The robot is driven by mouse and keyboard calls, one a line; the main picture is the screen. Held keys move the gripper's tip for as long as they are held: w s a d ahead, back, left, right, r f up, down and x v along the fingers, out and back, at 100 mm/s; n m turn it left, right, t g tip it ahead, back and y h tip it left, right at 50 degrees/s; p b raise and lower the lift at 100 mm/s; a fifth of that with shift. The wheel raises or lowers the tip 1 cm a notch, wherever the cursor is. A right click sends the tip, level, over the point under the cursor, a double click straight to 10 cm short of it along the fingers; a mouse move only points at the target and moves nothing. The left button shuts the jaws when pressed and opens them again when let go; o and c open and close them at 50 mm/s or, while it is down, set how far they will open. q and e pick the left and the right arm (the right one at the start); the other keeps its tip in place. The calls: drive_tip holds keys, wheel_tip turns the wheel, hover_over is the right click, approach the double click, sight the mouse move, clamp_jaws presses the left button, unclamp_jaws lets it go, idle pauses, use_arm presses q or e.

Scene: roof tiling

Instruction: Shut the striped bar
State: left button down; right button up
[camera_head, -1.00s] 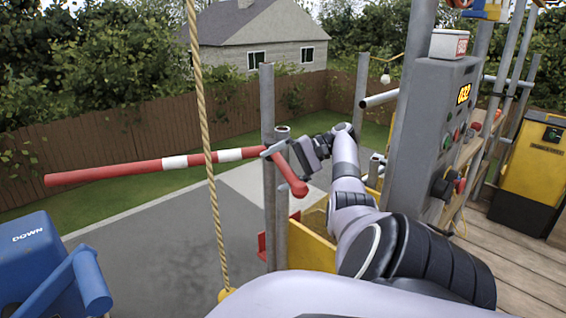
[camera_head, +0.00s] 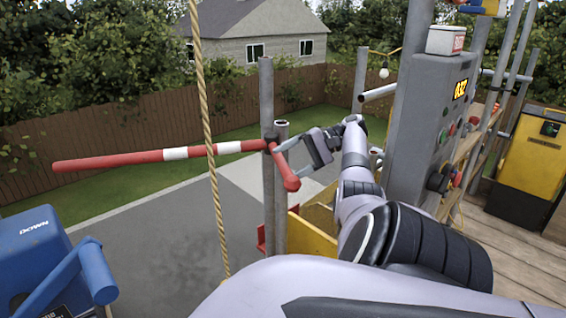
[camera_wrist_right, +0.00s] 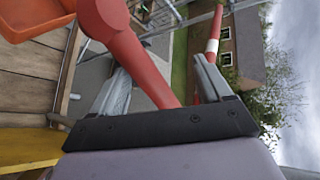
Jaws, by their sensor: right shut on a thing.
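The striped bar (camera_head: 118,162), red with white bands, reaches left from a pair of grey posts (camera_head: 267,110) and lies nearly level across the opening. Its short red end (camera_head: 285,171) bends down toward me on the near side of the posts. My right gripper (camera_head: 294,157) is at this red end, shut on it. In the right wrist view, the red end (camera_wrist_right: 140,62) passes between the two fingers of the right gripper (camera_wrist_right: 162,85), and a striped part of the bar (camera_wrist_right: 215,35) shows beyond. My left gripper is not in view.
A rope (camera_head: 207,120) hangs in front of the bar. A blue box marked DOWN (camera_head: 35,240) stands at the lower left. A grey control panel (camera_head: 425,125) stands right of my right arm, with a yellow cabinet (camera_head: 535,150) beyond. Paving below the bar is clear.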

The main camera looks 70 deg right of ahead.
drive_tip(key=s, duration=0.1)
drive_tip(key=s+r, duration=0.1)
drive_tip(key=s, duration=0.1)
drive_tip(key=s+r+p, duration=0.1)
drive_tip(key=shift+s+d, duration=0.15)
drive_tip(key=shift+d, duration=0.25)
idle(0.4)
